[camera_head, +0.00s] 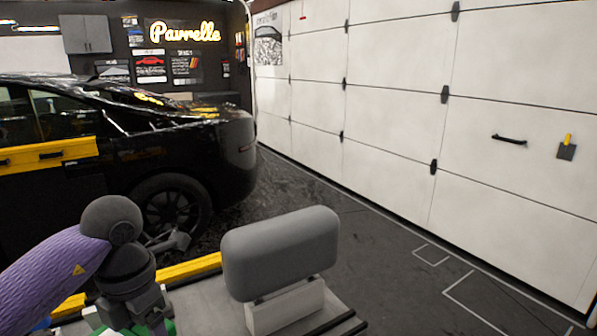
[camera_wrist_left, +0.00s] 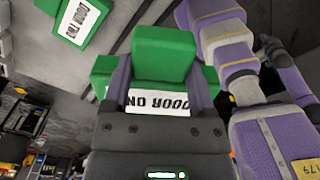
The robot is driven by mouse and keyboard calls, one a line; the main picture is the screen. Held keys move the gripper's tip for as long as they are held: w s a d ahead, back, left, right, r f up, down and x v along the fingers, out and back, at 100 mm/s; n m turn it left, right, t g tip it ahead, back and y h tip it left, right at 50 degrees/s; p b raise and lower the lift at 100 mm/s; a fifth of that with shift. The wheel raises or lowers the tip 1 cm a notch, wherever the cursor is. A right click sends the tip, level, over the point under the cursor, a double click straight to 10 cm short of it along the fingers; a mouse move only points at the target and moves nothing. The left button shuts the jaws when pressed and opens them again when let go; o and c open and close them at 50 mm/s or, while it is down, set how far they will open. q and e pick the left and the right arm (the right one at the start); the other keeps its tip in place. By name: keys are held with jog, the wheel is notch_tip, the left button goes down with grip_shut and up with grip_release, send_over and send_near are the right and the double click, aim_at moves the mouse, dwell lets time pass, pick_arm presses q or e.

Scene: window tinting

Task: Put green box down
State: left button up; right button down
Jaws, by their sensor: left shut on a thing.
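My left gripper (camera_wrist_left: 162,72) is shut on a green box (camera_wrist_left: 164,47), with one finger on each side of it in the left wrist view. The box carries a white label with black text, upside down and partly cut off by the gripper. In the head view my left gripper (camera_head: 155,318) points down at the bottom edge, and green parts show beside it. Most of the box is hidden there, and I cannot tell whether it touches a surface. My right gripper is not clearly seen.
A grey surface with a yellow edge (camera_head: 190,268) and a grey rounded block (camera_head: 282,250) are in front. A black car (camera_head: 190,140) stands left.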

pick_arm(q)
jog(key=m, duration=0.2)
jog(key=shift+s+d+f+m, duration=0.1)
jog(key=shift+s+d+m, duration=0.1)
jog(key=shift+d+m, duration=0.2)
jog(key=s+d+f+m, duration=0.1)
jog(key=s+d+m, duration=0.2)
jog(key=m, duration=1.1)
jog(key=s+d+f+m, duration=0.2)
jog(key=s+d+m, duration=0.1)
jog(key=m, duration=1.1)
jog(key=shift+d, duration=0.3)
